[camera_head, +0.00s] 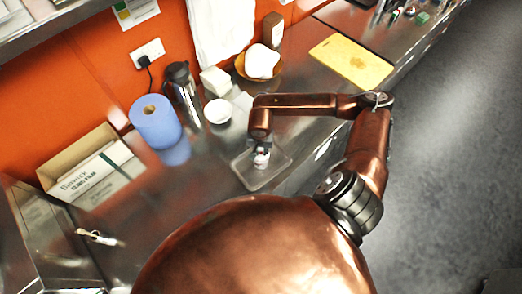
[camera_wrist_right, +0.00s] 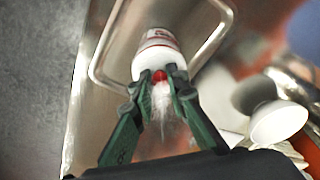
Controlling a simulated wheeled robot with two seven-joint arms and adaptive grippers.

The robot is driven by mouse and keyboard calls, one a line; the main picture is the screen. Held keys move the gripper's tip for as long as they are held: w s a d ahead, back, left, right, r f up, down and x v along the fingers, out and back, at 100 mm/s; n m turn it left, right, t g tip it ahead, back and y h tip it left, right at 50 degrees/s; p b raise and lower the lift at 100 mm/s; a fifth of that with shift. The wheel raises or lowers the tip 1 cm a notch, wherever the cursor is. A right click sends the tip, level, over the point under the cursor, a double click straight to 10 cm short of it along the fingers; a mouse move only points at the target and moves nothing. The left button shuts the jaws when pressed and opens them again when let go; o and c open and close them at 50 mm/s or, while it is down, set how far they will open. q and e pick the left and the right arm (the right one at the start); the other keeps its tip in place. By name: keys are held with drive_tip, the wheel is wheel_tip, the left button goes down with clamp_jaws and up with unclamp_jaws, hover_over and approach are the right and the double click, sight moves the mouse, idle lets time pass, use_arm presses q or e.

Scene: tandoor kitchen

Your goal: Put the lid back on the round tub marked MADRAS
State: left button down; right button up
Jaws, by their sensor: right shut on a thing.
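My right gripper (camera_head: 261,152) is low over a clear shallow rectangular tray on the steel counter. In the right wrist view its two dark green fingers (camera_wrist_right: 160,82) are closed around a small red knob (camera_wrist_right: 159,75) on a white round lid (camera_wrist_right: 158,64). A white round tub with red print (camera_wrist_right: 159,38) shows directly behind the lid; the word on it cannot be read. I cannot tell whether the lid is seated on the tub or just apart from it. In the head view the tub and lid are small and partly hidden by my gripper. My left gripper is not in view.
The tray's rim (camera_wrist_right: 97,62) surrounds the tub. A white bowl (camera_head: 217,111), a steel flask (camera_head: 184,92), a blue paper roll (camera_head: 156,122) and a cardboard box (camera_head: 95,177) stand behind and left. A yellow board (camera_head: 352,62) lies at the upper right.

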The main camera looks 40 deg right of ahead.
drive_tip(key=b, duration=0.3)
drive_tip(key=shift+f, duration=0.2)
idle(3.2)
drive_tip(key=o, duration=0.9)
drive_tip(key=shift+o, duration=0.5)
drive_tip(key=o, duration=0.4)
drive_tip(key=shift+r, duration=0.1)
drive_tip(key=shift+r+p, duration=1.05)
drive_tip(key=shift+r, duration=2.4)
